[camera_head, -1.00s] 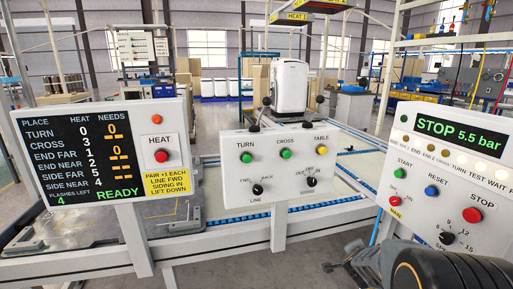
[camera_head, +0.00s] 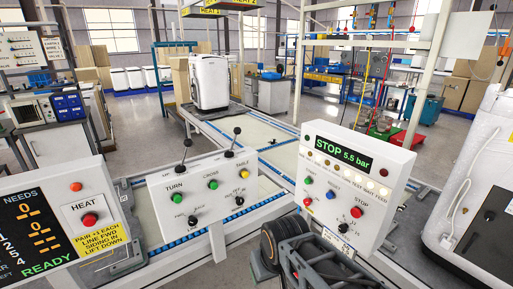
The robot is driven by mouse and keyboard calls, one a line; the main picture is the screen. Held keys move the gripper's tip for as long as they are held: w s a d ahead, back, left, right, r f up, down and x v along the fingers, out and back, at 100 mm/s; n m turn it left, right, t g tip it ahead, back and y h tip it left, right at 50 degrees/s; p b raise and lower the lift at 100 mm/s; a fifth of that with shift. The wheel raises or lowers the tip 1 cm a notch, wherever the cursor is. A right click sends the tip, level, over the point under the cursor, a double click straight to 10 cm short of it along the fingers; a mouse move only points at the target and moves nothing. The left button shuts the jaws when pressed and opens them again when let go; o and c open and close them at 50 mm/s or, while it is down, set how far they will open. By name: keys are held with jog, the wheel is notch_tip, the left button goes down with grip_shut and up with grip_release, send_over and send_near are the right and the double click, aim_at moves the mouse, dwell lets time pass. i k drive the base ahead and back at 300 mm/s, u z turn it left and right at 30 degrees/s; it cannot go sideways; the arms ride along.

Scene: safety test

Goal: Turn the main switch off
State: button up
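The main switch (camera_head: 307,202) is a small red knob over a yellow label, at the lower left of the white control panel (camera_head: 384,165) right of centre. Its OFF and ON marks are too small here to read its position. The panel's screen (camera_head: 342,153) reads STOP 5.5 bar in green. Dark parts of my own arm show at bottom centre, below and in front of this panel, apart from the switch in the picture. I cannot make out the fingertips of my gripper or anything held in it.
On the same panel are a green START button (camera_head: 309,180), a blue RESET button (camera_head: 331,195), a red STOP button (camera_head: 356,212) and a black speed knob (camera_head: 342,228). A lever panel (camera_head: 205,190) stands left of it. A large white machine (camera_head: 482,190) stands at the right.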

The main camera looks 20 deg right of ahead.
aim_at(307, 202)
jog(key=z, duration=1.25)
